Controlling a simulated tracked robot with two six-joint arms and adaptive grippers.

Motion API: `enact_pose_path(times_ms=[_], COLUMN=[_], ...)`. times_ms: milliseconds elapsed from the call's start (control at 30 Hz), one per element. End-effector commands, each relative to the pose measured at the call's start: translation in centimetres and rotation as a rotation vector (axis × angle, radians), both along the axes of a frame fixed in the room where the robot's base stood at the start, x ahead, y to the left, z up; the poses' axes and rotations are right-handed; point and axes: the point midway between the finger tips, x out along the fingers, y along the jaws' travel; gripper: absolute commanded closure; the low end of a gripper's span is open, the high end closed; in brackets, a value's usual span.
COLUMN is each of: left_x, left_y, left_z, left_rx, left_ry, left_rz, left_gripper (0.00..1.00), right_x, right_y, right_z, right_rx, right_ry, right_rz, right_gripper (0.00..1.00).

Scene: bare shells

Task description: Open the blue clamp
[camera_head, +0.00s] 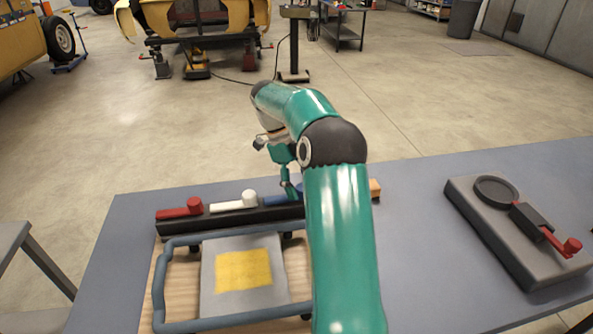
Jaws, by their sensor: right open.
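The blue clamp (273,201) sits on a black rail (225,219) at the back of the fixture, to the right of the white clamp. My right arm and gripper hide much of it. My right gripper (286,184) is open and points down at the blue clamp's right part. I cannot tell whether a finger touches it. My left gripper is out of view.
A white clamp (235,203) and a red clamp (180,209) share the rail. In front are a blue-grey frame (158,290) and a plate with a yellow patch (243,270). A grey block with a red-handled lever (550,240) lies at right. The table between is clear.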

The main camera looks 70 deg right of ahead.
Motion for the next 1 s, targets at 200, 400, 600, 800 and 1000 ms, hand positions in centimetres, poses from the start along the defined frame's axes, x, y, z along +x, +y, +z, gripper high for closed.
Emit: enact_pose_path(times_ms=[200,400,600,800,1000], left_x=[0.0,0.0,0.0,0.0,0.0], left_y=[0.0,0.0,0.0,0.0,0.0], left_z=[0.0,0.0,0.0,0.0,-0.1], left_rx=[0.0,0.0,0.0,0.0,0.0], left_ry=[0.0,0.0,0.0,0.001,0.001], left_rz=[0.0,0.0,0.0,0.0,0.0], left_gripper=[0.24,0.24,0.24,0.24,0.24], right_x=[1.1,2.2,2.7,2.8,2.8], right_y=[-0.2,-0.5,-0.6,-0.7,-0.6], right_z=[2.2,4.6,6.1,6.5,6.5], right_rx=[-0.002,-0.003,-0.002,-0.001,-0.001], right_ry=[-0.002,-0.003,-0.002,-0.001,-0.001], right_rz=[0.001,0.001,0.001,-0.001,-0.001], right_gripper=[0.39,0.39,0.39,0.39,0.39])
